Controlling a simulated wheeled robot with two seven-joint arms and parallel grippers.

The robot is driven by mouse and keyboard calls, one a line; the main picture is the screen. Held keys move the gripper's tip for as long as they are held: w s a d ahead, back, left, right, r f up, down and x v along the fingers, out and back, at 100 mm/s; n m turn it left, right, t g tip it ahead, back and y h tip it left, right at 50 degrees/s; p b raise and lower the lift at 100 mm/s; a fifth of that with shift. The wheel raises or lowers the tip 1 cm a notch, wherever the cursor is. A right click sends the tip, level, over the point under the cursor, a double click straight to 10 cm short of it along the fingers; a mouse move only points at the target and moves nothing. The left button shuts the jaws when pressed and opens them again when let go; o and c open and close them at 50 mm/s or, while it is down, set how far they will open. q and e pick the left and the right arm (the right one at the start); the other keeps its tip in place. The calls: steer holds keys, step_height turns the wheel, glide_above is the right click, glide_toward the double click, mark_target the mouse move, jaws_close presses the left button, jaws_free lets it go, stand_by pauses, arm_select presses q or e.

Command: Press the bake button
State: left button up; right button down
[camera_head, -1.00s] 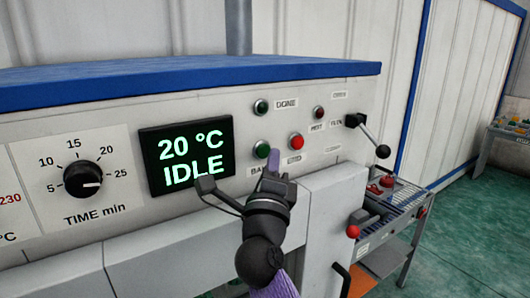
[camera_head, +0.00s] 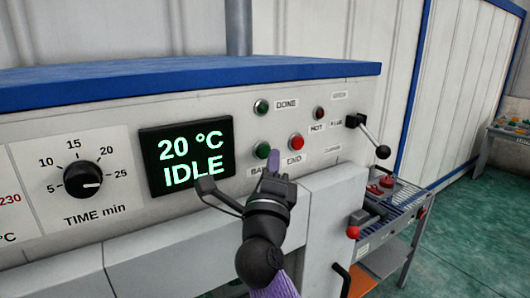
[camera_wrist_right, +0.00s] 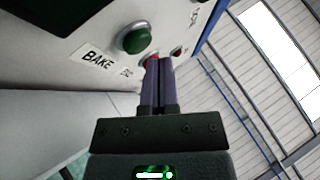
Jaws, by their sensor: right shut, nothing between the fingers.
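The green bake button (camera_head: 262,149) is on the oven's white front panel, right of the display (camera_head: 187,155), which reads 20 °C IDLE. In the right wrist view the green button (camera_wrist_right: 134,38) stands out above the BAKE label (camera_wrist_right: 98,59). My right gripper (camera_head: 272,158) is shut and empty, its purple fingers pointing up just right of the button and partly covering the BAKE label. In the wrist view the fingertips (camera_wrist_right: 158,68) are beside and below the button, with a gap visible. My left gripper is not in view.
The red END button (camera_head: 296,143) is close to the right of the fingers. A green DONE lamp (camera_head: 261,107) is above. The time knob (camera_head: 82,180) is at left. A lever with a black ball (camera_head: 382,151) juts out at right. A rack (camera_head: 400,200) stands beyond.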

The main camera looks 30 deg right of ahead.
stand_by(0.7)
steer(key=shift+w, duration=0.35)
steer(key=shift+w+a, duration=0.1)
steer(key=shift+w, duration=0.4)
stand_by(0.5)
steer(key=shift+s+p, duration=0.6)
steer(key=shift+p, duration=0.1)
steer(key=shift+s, duration=0.3)
